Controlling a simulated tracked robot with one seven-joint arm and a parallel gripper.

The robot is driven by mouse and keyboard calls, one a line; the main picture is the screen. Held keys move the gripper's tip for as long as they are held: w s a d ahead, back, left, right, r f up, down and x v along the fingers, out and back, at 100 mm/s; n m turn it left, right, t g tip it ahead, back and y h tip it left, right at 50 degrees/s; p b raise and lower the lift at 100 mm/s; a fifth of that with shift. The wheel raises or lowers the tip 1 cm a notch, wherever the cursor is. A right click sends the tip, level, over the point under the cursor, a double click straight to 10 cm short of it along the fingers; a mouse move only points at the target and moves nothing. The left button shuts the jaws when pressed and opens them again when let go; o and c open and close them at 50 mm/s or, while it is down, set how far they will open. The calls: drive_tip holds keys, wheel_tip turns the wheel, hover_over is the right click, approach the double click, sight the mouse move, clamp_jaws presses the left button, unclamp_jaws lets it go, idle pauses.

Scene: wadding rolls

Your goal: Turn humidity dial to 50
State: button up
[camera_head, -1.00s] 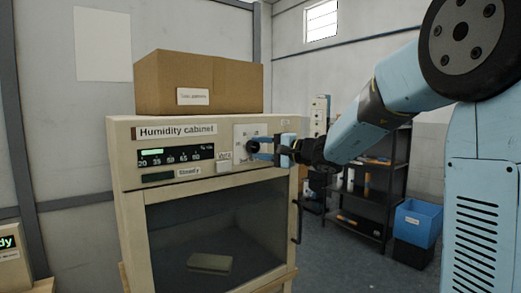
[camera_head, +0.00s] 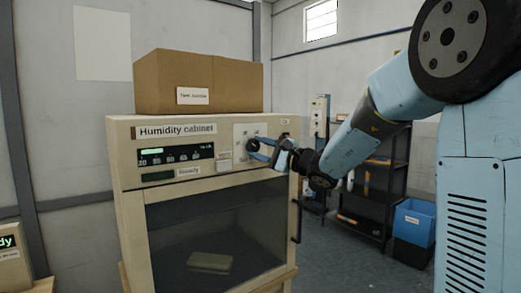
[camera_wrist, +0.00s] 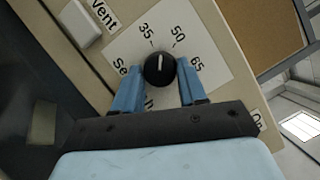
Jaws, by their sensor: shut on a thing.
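The humidity cabinet (camera_head: 128,190) stands in the middle of the head view. Its black humidity dial (camera_wrist: 160,70) sits on a white plate with 35, 50 and 65 readable in the wrist view. The dial's white pointer lies between the 35 and 50 marks. My gripper (camera_wrist: 160,77) has its blue fingers on either side of the dial and is shut on it. In the head view my gripper (camera_head: 261,149) covers part of the dial plate. The cabinet's display (camera_head: 177,155) shows a short green bar at its left end, above 20.
A cardboard box (camera_head: 160,85) rests on top of the cabinet. A vent button (camera_wrist: 82,25) is close beside the dial plate. The cabinet's glass door (camera_head: 220,230) is shut. A black shelf (camera_head: 375,205) and a blue bin (camera_head: 413,222) stand to the right.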

drive_tip(key=shift+s+a+f+m+t, duration=0.15)
drive_tip(key=shift+m+t, duration=0.4)
drive_tip(key=shift+m, duration=0.85)
drive_tip(key=shift+w+d+f+m+t, duration=0.1)
drive_tip(key=shift+f+m+t, duration=0.3)
drive_tip(key=shift+m, duration=1)
drive_tip(key=shift+r, duration=0.15)
drive_tip(key=o, duration=1)
drive_tip(key=shift+r, duration=0.1)
drive_tip(key=shift+o, duration=0.2)
drive_tip(key=v, duration=1.3)
drive_tip(key=shift+s+f, duration=0.25)
drive_tip(key=shift+s, duration=0.05)
